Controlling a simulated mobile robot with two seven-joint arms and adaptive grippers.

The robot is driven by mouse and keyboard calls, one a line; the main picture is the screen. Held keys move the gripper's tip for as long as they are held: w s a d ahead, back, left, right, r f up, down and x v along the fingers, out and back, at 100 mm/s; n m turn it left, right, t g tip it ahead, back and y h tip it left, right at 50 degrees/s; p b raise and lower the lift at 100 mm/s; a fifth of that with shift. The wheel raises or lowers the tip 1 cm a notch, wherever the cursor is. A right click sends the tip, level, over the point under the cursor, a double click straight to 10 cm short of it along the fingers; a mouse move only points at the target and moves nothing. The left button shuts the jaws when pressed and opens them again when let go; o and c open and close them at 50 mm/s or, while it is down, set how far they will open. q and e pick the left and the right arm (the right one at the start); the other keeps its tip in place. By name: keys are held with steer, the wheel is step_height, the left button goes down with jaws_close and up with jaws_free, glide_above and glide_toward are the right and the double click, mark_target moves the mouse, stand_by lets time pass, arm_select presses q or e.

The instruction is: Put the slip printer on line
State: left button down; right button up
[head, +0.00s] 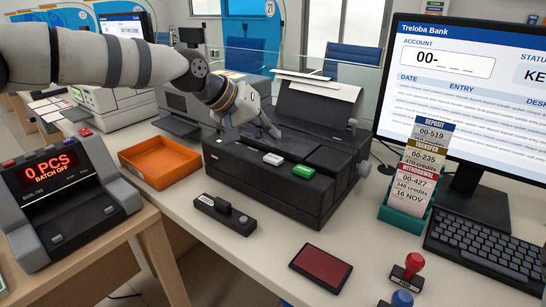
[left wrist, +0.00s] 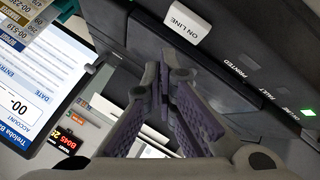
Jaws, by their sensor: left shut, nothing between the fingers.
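The slip printer (head: 280,170) is a dark box in the middle of the counter. Its front panel carries a white key (head: 273,158) and a green key (head: 303,171). In the left wrist view the white key reads ON LINE (left wrist: 187,25). A row of small labels there reads PRINTED, FAULT and ON LINE. A green lamp (left wrist: 307,112) is lit near the row's right end; I cannot tell which label it belongs to. My left gripper (head: 272,131) is shut and empty, over the printer's top behind the white key. Its fingertips (left wrist: 162,75) look apart from that key. My right gripper is out of view.
An orange tray (head: 160,174) is left of the printer, and a small black device (head: 225,214) in front. A slip rack (head: 406,222), monitor and keyboard (head: 490,245) stand right.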

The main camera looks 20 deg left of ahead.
mark_target(271, 156)
arm_select(q)
steer(key=shift+r, duration=1.85)
steer(key=shift+f, duration=0.1)
